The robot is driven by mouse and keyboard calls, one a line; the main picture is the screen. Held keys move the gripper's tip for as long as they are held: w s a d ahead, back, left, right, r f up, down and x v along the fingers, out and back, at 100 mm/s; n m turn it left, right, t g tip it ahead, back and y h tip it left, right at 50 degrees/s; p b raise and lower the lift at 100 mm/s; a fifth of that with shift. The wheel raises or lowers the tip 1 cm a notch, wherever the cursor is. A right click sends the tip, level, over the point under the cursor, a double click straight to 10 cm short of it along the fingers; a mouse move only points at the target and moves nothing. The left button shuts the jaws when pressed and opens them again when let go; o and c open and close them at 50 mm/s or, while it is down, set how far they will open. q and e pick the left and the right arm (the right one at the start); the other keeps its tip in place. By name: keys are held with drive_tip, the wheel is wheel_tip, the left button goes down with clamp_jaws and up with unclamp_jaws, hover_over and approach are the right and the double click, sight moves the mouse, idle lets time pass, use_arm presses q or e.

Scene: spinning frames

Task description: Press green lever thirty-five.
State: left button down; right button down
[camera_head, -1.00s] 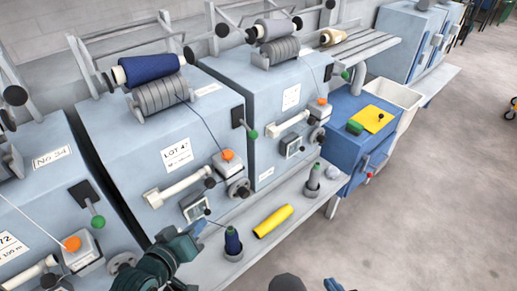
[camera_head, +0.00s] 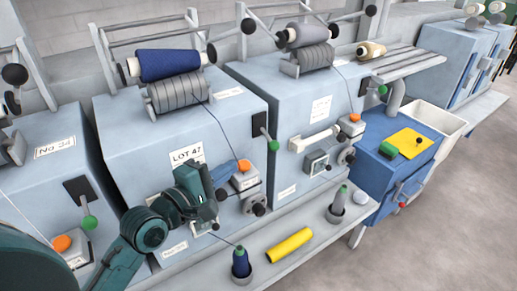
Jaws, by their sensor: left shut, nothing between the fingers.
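Three machines each carry a green-knobbed lever on a dark plate. The left machine, tagged No 34, has a green lever (camera_head: 89,222). The middle machine, with the LOT 47 sheet, has a green lever (camera_head: 274,146) on its right side; its number tag is too small to read. The right machine has another green lever (camera_head: 382,90). My left gripper (camera_head: 233,167) is shut and empty in front of the middle machine, beside its orange button (camera_head: 244,165), left of and a little below that machine's lever. My right gripper is out of view.
A shelf (camera_head: 215,262) along the front holds a dark blue cone (camera_head: 241,262), a yellow tube (camera_head: 290,245) and a grey cone (camera_head: 338,201). A blue cabinet (camera_head: 375,160) and a white bin (camera_head: 440,130) stand to the right. The floor (camera_head: 440,240) is clear.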

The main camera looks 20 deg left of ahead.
sight(274, 146)
use_arm(q)
drive_tip(key=x, duration=1)
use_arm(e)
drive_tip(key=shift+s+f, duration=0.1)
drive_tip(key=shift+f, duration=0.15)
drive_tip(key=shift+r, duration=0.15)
use_arm(q)
drive_tip(key=shift+w, duration=0.1)
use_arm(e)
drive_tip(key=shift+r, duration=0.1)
